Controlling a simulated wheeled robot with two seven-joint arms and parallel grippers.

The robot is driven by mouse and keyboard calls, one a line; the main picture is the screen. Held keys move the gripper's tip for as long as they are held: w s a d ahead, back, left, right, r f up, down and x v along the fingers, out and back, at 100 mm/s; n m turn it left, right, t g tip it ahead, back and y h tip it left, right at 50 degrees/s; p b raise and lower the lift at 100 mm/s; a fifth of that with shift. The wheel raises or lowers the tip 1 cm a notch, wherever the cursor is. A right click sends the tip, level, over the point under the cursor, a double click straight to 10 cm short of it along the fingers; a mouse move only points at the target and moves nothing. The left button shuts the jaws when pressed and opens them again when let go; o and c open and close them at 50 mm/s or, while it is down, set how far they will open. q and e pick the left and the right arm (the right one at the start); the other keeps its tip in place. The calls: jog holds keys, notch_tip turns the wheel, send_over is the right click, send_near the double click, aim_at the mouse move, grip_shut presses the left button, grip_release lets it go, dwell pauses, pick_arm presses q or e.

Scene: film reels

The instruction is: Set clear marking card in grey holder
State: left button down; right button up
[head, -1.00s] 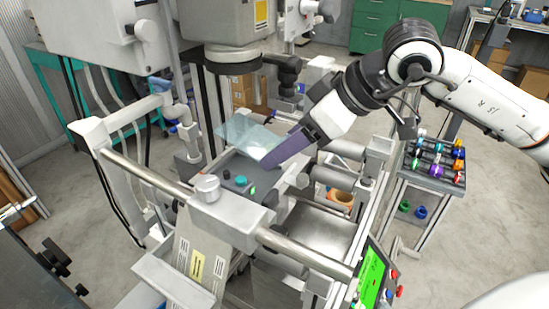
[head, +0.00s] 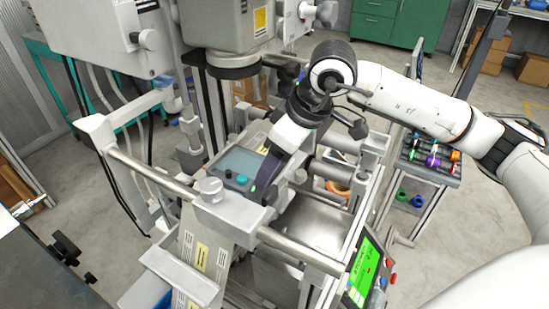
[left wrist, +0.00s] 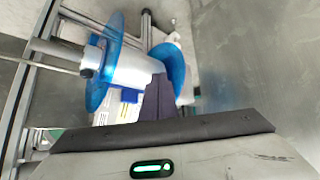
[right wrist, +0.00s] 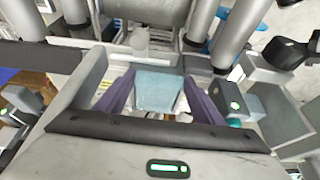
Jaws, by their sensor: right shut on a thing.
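The clear marking card (head: 240,160) is a pale blue, see-through sheet over the grey holder (head: 218,181), the flat grey panel with small knobs on the machine. My right gripper (head: 264,178) reaches down from the right to the card's near right side. In the right wrist view its purple fingers (right wrist: 160,98) are on both sides of the card (right wrist: 158,90), shut on it. I cannot tell whether the card touches the holder. My left gripper (left wrist: 160,98) shows only in the left wrist view, its purple fingers close together with nothing visible between them.
A silver knob (head: 211,190) and a steel rail (head: 150,173) stand close to the holder. The column with the grey machine head (head: 225,30) rises behind it. A green screen (head: 364,275) is at front right. Blue reel flanges (left wrist: 115,60) show near my left gripper.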

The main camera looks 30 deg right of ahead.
pick_arm(q)
jog(key=shift+f, duration=0.1)
pick_arm(e)
jog(key=shift+f+b, duration=0.35)
jog(key=shift+b, duration=0.1)
jog(key=shift+f+b, duration=0.3)
jog(key=shift+b, duration=0.15)
jog(key=o, duration=1.4)
pick_arm(q)
jog(key=shift+w+d+f, duration=0.1)
jog(key=shift+w+d, duration=0.25)
jog(key=shift+d, duration=0.05)
pick_arm(e)
jog(key=shift+r, duration=0.15)
